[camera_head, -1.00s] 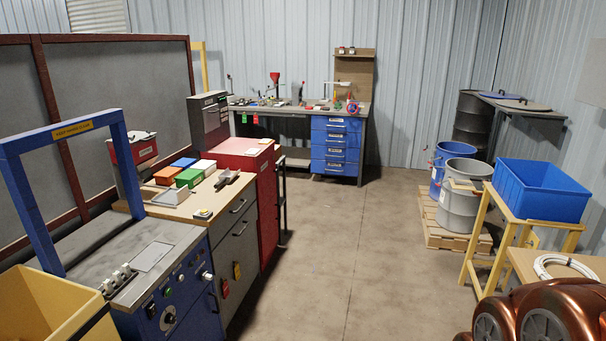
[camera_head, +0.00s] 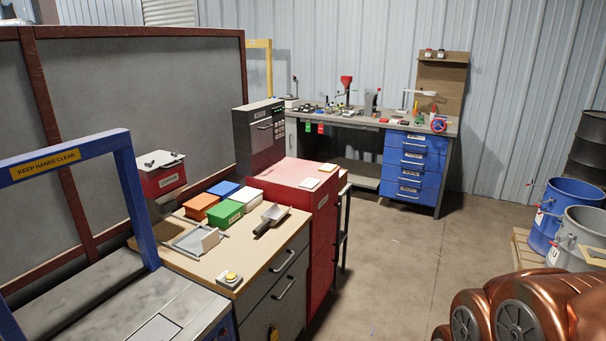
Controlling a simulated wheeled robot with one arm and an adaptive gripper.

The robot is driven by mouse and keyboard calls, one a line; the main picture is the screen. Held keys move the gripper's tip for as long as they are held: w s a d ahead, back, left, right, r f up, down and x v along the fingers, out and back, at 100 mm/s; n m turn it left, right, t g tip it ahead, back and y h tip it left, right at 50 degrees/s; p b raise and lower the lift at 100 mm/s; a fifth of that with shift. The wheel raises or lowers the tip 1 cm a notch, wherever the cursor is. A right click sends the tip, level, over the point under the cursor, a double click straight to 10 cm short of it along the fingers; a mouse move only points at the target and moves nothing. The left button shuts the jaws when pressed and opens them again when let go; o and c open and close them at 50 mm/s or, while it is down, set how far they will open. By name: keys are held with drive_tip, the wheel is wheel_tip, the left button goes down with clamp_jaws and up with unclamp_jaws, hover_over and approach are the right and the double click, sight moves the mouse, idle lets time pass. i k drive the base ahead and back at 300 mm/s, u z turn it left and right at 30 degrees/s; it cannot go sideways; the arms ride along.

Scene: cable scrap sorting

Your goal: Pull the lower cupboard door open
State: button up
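A grey cupboard with a wooden top (camera_head: 262,256) stands at the lower middle. Its front has an upper panel with a bar handle (camera_head: 275,263) and a lower door (camera_head: 292,312) with a second bar handle (camera_head: 284,288). The lower door looks shut. A yellow tag (camera_head: 272,333) hangs low on this front, and the bottom is cut off by the picture edge. My gripper is not in view; only copper-coloured parts of my arm show at the lower right, apart from the cupboard.
A red cabinet (camera_head: 322,226) adjoins the cupboard on its far side. A blue-framed machine (camera_head: 135,195) stands at its near side. Coloured boxes and a scoop (camera_head: 274,214) lie on top. The concrete floor (camera_head: 395,255) to the right is clear. Drums (camera_head: 575,205) stand at the right.

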sight(321, 278)
drive_tip(key=u, duration=0.05)
drive_tip(key=i, duration=0.3)
drive_tip(key=k, duration=0.6)
drive_tip(key=z, duration=0.6)
drive_tip(key=i, duration=0.75)
drive_tip(key=z, duration=0.5)
drive_tip(key=i, duration=1.05)
drive_tip(key=u, duration=1.2)
drive_tip(key=i, duration=0.8)
drive_tip(key=u, duration=0.9)
